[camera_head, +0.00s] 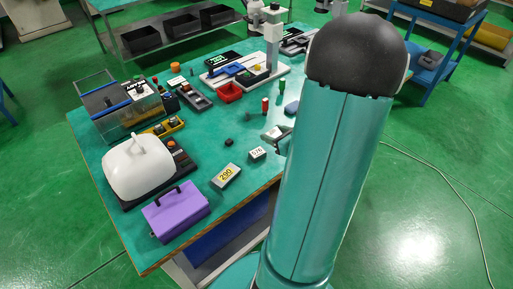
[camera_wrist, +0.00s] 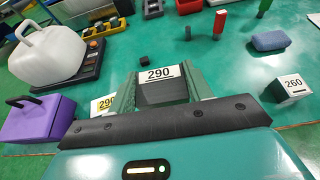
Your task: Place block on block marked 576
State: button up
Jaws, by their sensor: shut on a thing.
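In the wrist view, my gripper (camera_wrist: 161,88) is shut on a dark block with a white label (camera_wrist: 160,73) that appears to read 290. A block with a yellow label (camera_wrist: 105,103), reading 290, lies left of it, partly hidden by the gripper; it also shows in the head view (camera_head: 226,176). A white-labelled block (camera_wrist: 293,87) reading 260 stands to the right. In the head view, a small white-labelled block (camera_head: 257,154) sits near the table's front edge; its label looks like 576 but is small. I cannot see the gripper clearly in the head view, where my arm hides much.
A white jug (camera_head: 138,168) on a dark device and a purple box (camera_head: 176,211) stand at the left front. A small dark cube (camera_head: 228,142) lies behind the blocks. A blue pad (camera_wrist: 270,40), red and green upright pieces and a red tray (camera_head: 229,92) are farther back.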

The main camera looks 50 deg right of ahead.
send_over(257, 152)
jog(key=f, duration=0.6)
jog(key=shift+s+d+f, duration=0.1)
jog(key=shift+s+d, duration=0.05)
jog(key=shift+s, duration=0.05)
jog(key=shift+w+f, duration=0.2)
jog(key=shift+f, duration=1.55)
jog(key=o, duration=1.4)
jog(key=shift+f, duration=0.15)
jog(key=shift+c, duration=0.2)
